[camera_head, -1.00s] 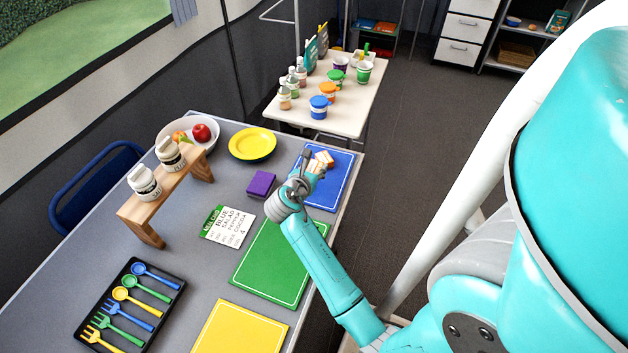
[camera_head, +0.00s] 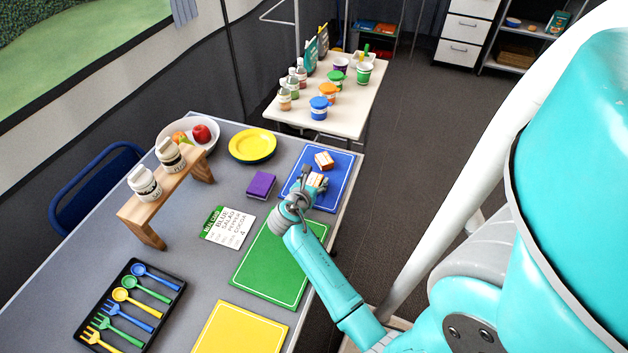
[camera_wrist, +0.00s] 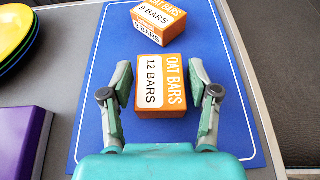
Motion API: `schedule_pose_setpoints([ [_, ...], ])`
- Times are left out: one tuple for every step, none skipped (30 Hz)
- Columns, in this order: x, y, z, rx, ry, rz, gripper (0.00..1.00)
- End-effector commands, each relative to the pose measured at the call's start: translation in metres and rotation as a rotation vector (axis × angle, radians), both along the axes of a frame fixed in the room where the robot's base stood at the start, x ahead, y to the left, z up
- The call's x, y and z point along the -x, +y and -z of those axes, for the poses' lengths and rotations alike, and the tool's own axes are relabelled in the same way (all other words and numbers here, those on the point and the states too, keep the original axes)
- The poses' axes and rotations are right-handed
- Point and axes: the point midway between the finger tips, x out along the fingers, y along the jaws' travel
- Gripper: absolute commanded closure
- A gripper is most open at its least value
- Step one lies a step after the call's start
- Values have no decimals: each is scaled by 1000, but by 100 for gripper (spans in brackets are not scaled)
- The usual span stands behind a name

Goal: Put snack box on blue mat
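The blue mat (camera_head: 337,195) lies at the far right corner of the grey table. Two orange and white oat bar boxes rest on it, apart from each other. The nearer snack box, marked 12 bars (camera_wrist: 161,84), sits between the fingers of my gripper (camera_wrist: 164,100), with a gap on each side. The farther box, marked 9 bars (camera_wrist: 158,20), stands beyond it, and it also shows in the head view (camera_head: 324,161). My gripper is open over the mat's near part. In the head view it partly hides the nearer box (camera_head: 316,180).
A purple block (camera_head: 261,185) and a yellow plate (camera_head: 252,145) lie left of the mat. A green mat (camera_head: 280,265) is nearer, with a list card (camera_head: 228,227) beside it. A wooden stand (camera_head: 165,195) holds two jars. The blue mat's right side is clear.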

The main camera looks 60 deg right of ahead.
Motion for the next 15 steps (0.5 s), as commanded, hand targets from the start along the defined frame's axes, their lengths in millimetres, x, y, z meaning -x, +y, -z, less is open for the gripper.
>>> schedule_pose_setpoints([
  [0, 0, 0, 0, 0, 0, 29],
  [0, 0, 0, 0, 0, 0, 29],
  [0, 0, 0, 0, 0, 0, 29],
  [0, 0, 0, 0, 0, 0, 29],
  [0, 0, 0, 0, 0, 0, 29],
  [0, 0, 0, 0, 0, 0, 29],
  [0, 0, 0, 0, 0, 0, 29],
  [0, 0, 0, 0, 0, 0, 29],
  [0, 0, -1, 0, -1, 0, 29],
  [0, 0, -2, 0, -1, 0, 29],
  [0, 0, -3, 0, -1, 0, 29],
  [0, 3, -4, 0, 0, -1, 29],
  [0, 6, -4, 0, 1, -1, 29],
  [0, 9, -6, 0, 0, -2, 29],
  [0, 14, -8, 0, -1, -3, 29],
])
